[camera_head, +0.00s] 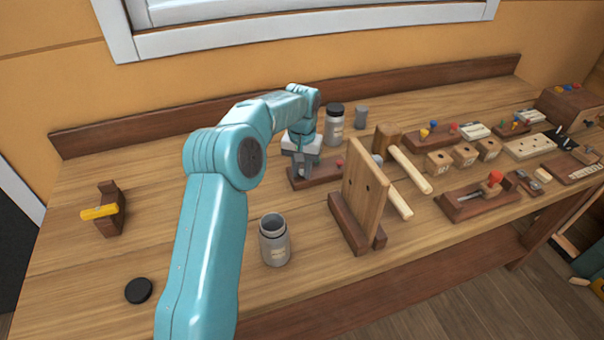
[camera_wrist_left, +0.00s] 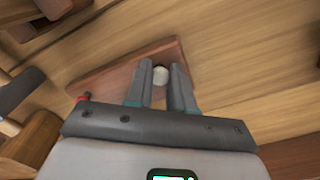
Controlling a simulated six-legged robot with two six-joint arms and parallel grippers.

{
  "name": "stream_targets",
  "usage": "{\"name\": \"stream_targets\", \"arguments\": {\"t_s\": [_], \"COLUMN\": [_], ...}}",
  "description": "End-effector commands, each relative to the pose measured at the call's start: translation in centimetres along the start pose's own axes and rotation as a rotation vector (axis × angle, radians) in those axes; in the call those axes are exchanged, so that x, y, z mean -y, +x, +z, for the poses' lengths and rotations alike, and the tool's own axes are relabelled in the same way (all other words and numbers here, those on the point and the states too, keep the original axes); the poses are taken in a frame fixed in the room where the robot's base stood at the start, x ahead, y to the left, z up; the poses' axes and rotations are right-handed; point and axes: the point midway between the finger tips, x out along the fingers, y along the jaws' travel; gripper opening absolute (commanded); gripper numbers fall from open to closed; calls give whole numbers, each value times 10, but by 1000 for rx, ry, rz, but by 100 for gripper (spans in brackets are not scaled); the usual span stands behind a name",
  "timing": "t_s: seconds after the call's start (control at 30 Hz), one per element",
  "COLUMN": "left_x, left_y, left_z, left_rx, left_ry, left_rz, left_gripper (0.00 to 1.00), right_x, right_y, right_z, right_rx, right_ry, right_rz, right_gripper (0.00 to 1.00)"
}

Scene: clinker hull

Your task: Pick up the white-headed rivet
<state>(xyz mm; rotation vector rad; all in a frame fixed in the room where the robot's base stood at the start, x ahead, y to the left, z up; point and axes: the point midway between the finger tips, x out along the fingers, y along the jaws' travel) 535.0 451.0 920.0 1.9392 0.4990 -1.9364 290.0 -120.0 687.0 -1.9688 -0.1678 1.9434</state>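The white-headed rivet (camera_wrist_left: 160,75) shows in the left wrist view as a small round pale head above a dark reddish wooden block, between my left gripper's fingertips. My left gripper (camera_wrist_left: 161,80) points down at this block, with a gap between its fingers about as wide as the rivet head. Firm contact on both sides does not show. In the head view my left gripper (camera_head: 301,168) is low over the left part of the rivet block (camera_head: 323,174); the white-headed rivet is hidden there. My right gripper is not in view.
A red-headed rivet (camera_head: 339,163) stands in the same block. An upright wooden board (camera_head: 365,190) is close to its right. A lidded jar (camera_head: 334,125) stands behind, an open jar (camera_head: 274,240) in front. The bench's left side is mostly clear around a yellow-handled tool (camera_head: 99,212).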

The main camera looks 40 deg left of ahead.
Motion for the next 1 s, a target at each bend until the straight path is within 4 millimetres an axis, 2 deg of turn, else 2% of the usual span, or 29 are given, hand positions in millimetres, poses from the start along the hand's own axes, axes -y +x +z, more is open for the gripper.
{"name": "stream_targets", "arguments": {"t_s": [0.33, 0.53, 0.67, 0.8, 1.0], "left_x": [0, 0, -1, -1, -1], "left_y": [0, -18, -47, -92, -154], "left_z": [0, -1, -1, -1, -1], "left_rx": [1, -2, -6, -6, -3], "left_ry": [1, 1, 1, -1, 0], "left_rz": [0, 0, 1, 2, 1], "left_gripper": [0, 0, 0, 0, 0], "right_x": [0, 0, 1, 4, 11], "right_y": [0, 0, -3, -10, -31], "right_z": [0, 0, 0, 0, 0], "right_rx": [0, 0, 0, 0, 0], "right_ry": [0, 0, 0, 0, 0], "right_rz": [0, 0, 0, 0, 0], "right_gripper": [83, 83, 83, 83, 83]}}
